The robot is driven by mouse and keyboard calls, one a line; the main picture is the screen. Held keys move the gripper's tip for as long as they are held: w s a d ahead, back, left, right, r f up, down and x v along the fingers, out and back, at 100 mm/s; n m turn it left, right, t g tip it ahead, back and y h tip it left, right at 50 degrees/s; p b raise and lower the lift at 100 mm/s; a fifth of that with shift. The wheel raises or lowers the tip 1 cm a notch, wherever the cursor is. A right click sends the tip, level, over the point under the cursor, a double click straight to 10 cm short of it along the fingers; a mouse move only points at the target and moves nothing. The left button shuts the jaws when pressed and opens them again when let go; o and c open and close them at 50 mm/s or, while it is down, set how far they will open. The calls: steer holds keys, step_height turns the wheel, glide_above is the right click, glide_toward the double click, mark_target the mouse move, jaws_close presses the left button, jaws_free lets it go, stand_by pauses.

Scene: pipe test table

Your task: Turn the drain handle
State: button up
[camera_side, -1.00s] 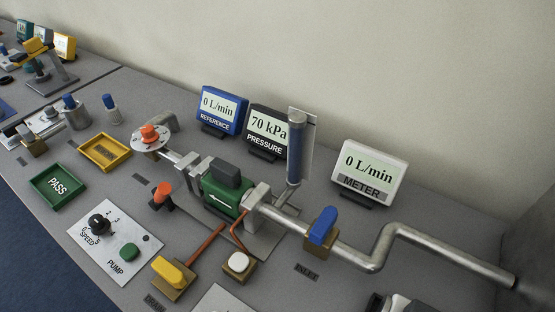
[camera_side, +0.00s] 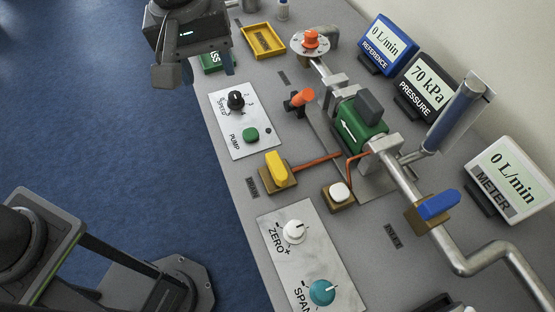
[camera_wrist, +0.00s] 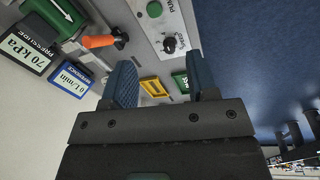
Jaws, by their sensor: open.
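The drain handle (camera_side: 276,168) is a yellow lever on a brown block, beside the DRAIN label (camera_side: 252,187). A thin red-brown pipe (camera_side: 318,161) runs from it toward the green meter body (camera_side: 352,130). My gripper (camera_side: 197,76) is at the upper left of the side view, over the table's left edge and well away from the handle. In the wrist view my gripper (camera_wrist: 160,80) shows two blue-grey fingers spread apart with nothing held between them. The drain handle is not in the wrist view.
An orange handle (camera_side: 299,100), a white button (camera_side: 339,192) and a blue valve handle (camera_side: 438,205) are near the drain handle. The pump panel (camera_side: 232,108) and ZERO/SPAN panel (camera_side: 283,248) flank it. A yellow tray (camera_side: 263,42) and green PASS tray (camera_side: 211,67) are near my gripper.

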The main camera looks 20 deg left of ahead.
mark_target(277, 165)
steer(key=d+f+n+g, duration=0.1)
steer(key=d+f+n, duration=0.2)
steer(key=d+f, duration=0.6)
steer(key=shift+y, duration=0.4)
steer(key=f, duration=0.4)
steer(key=d+f, duration=0.1)
steer(key=f, duration=0.3)
steer(key=d+f, duration=0.1)
steer(key=f, duration=0.3)
steer(key=shift+s, duration=0.15)
steer(key=shift+r, duration=0.1)
steer(key=c, duration=0.9)
